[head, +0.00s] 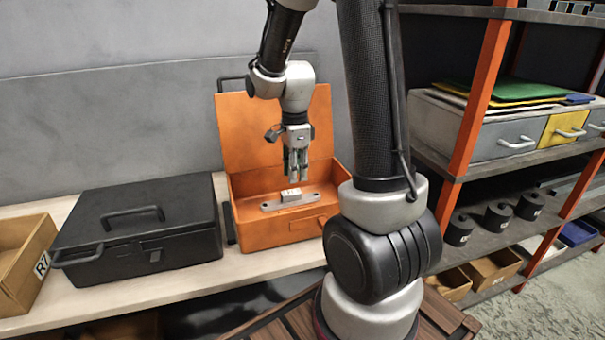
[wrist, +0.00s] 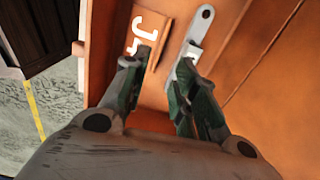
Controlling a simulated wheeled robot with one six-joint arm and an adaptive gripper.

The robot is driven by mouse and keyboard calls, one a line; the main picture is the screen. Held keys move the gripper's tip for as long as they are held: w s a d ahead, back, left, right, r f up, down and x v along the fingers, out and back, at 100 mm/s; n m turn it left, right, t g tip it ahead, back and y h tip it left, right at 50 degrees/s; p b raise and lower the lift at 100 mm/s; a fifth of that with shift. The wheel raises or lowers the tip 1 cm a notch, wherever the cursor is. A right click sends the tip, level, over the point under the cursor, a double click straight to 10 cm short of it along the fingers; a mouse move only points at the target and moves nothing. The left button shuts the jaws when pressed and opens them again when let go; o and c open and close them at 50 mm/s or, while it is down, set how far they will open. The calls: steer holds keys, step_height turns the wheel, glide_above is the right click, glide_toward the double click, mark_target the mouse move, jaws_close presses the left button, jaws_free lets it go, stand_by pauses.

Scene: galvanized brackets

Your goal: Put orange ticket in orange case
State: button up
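The orange case (head: 250,236) stands open on the bench, its lid raised at the back. My gripper (head: 298,178) points down over its inside, and the fingertips (wrist: 168,62) are apart with a gap between them. In the wrist view an orange piece with white characters (wrist: 145,38), which looks like the ticket, is beside the left fingertip. I cannot tell whether it lies loose or touches the finger, and I cannot make it out in the head view. A grey metal bracket (head: 272,206) lies in the case; it also shows beside the right fingertip (wrist: 203,22).
A closed black case (head: 140,225) stands left of the orange one, with an R7 cardboard bin (head: 22,265) farther left. Shelving with orange posts (head: 480,90) is at the right. The raised lid (head: 235,130) stands close behind my gripper.

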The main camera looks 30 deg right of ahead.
steer(key=s+a+r+n+t, duration=0.3)
steer(key=s+r+n+t, duration=0.1)
steer(key=s+r+n, duration=1.2)
steer(key=s+n, duration=0.2)
steer(key=n, duration=0.2)
steer(key=shift+a+r+n, duration=0.2)
steer(key=shift+r+n, duration=0.1)
